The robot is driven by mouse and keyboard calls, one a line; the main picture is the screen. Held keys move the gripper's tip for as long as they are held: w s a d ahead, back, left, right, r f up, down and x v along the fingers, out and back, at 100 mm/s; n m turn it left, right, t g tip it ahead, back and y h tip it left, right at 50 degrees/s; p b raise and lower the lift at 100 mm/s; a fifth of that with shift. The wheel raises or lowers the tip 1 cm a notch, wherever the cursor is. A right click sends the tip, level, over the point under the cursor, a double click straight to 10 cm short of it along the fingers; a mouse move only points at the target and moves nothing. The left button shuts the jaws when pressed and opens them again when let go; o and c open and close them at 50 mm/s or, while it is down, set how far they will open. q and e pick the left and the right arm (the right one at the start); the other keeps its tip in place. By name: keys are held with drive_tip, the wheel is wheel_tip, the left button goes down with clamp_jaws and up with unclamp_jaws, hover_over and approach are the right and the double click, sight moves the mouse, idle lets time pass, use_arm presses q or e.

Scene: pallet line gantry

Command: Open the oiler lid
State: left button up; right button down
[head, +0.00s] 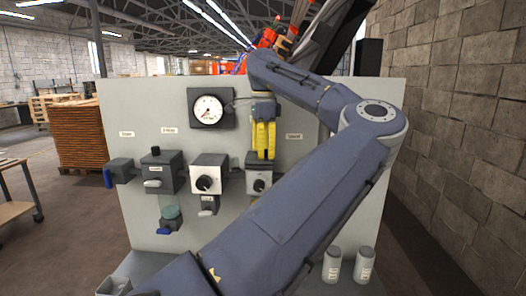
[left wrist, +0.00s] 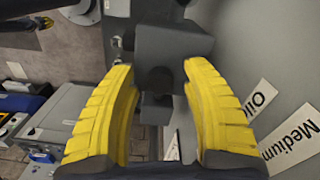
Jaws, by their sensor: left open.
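My left gripper (head: 263,140) points down in front of the grey panel, its yellow fingers open. Just below it in the head view is a small pale block with a black knob (head: 259,185), partly covered by the fingers and my arm. In the left wrist view my left gripper (left wrist: 165,115) has its fingers apart on either side of a dark grey block (left wrist: 172,50). I cannot tell whether they touch it. An "Oiler" label (left wrist: 262,97) is on the panel beside it. I cannot make out the lid clearly. My right gripper is not in view.
Two bottles (head: 332,265) (head: 365,264) stand at the lower right. A brick wall is at right.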

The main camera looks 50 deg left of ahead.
use_arm(q)
drive_tip(key=shift+c, duration=0.6)
clamp_jaws()
